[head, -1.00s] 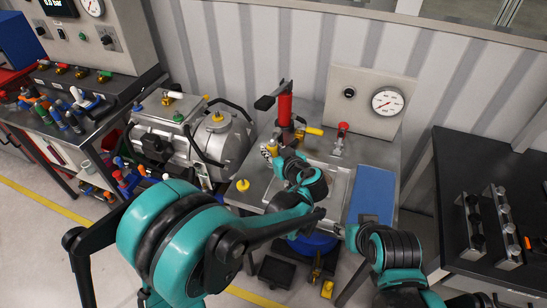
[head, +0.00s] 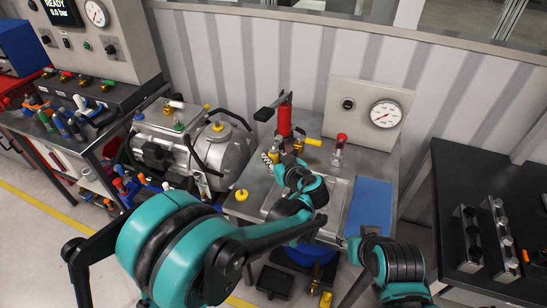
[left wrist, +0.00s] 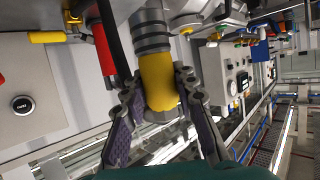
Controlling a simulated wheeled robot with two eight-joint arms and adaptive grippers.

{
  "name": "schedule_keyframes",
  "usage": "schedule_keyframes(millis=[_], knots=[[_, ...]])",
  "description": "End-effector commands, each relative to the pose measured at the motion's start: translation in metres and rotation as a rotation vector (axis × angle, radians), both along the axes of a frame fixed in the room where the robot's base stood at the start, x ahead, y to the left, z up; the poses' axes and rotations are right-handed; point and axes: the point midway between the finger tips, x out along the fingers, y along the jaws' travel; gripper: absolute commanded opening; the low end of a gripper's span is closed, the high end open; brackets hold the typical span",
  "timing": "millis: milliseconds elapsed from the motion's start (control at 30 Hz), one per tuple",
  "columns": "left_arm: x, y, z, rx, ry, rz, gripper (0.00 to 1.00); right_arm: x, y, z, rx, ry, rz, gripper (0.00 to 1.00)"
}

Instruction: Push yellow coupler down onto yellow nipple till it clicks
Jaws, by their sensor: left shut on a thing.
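My left gripper (head: 273,158) is over the metal bench, beside the red pump cylinder. In the left wrist view its two fingers (left wrist: 160,105) are shut around the yellow coupler (left wrist: 158,78), one on each side. The coupler has a grey ribbed metal section at its upper end in that view. In the head view the coupler is small and partly covered by the gripper. I cannot pick out the yellow nipple for sure. A yellow cap (head: 241,195) stands on the bench's near left corner, and a yellow fitting (head: 217,126) sits on top of the drive unit (head: 220,152).
The red pump cylinder (head: 284,120) and its yellow handle (head: 314,141) stand close behind the gripper. A gauge panel (head: 360,125) is at the back. A blue pad (head: 370,206) covers the bench's right side. A dark hose (left wrist: 115,40) passes by the coupler.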

Motion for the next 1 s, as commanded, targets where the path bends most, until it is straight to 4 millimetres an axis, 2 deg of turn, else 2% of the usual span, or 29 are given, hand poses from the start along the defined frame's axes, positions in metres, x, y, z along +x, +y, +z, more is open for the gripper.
schedule_keyframes(millis=[633, 1000], knots=[[0.0, 0.0, 0.01, 0.0, -0.001, 0.0, 0.0, 0.0, 0.0, 0.006, 0.0, 0.0, 0.0, 0.4], [0.0, 0.0, 0.029, 0.0, -0.001, 0.0, 0.0, 0.0, 0.0, 0.02, 0.0, 0.0, 0.0, 0.4]])
